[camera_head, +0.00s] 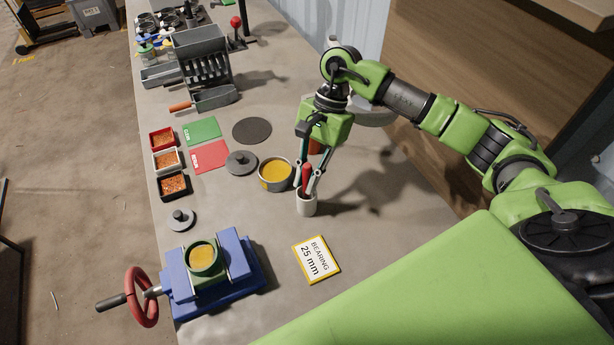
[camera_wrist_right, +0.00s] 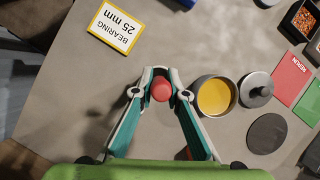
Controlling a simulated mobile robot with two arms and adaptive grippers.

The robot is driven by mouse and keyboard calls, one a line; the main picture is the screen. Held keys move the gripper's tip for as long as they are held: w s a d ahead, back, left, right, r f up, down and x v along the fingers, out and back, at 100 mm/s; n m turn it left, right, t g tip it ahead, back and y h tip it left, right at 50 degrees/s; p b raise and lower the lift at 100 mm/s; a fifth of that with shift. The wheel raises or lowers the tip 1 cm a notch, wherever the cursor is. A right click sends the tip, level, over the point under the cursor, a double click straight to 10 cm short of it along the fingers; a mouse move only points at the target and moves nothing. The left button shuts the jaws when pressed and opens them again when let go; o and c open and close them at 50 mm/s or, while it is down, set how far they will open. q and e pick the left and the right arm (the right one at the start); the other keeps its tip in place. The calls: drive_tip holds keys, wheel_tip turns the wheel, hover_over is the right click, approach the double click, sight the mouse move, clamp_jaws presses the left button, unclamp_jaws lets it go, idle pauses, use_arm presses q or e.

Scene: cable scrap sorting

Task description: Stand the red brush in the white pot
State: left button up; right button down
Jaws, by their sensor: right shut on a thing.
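The red brush (camera_head: 306,174) is upright between the fingertips of my right gripper (camera_head: 307,188), which is shut on it. Its lower end is at the mouth of the white pot (camera_head: 307,207); I cannot tell how deep it sits. The pot stands upright on the grey table. In the right wrist view the round red end of the brush (camera_wrist_right: 161,91) shows between the two fingertips (camera_wrist_right: 160,84), and the pot is hidden below. My left gripper is not in view.
A grey tin with yellow contents (camera_head: 275,174) stands just left of the pot, with a grey lid (camera_head: 241,162) beside it. A "BEARING 25 mm" card (camera_head: 317,259) lies in front. A blue vise (camera_head: 216,275) stands front left. The table right of the pot is clear.

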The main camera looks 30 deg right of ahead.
drive_tip(key=c, duration=1.9)
unclamp_jaws()
drive_tip(key=v, duration=1.2)
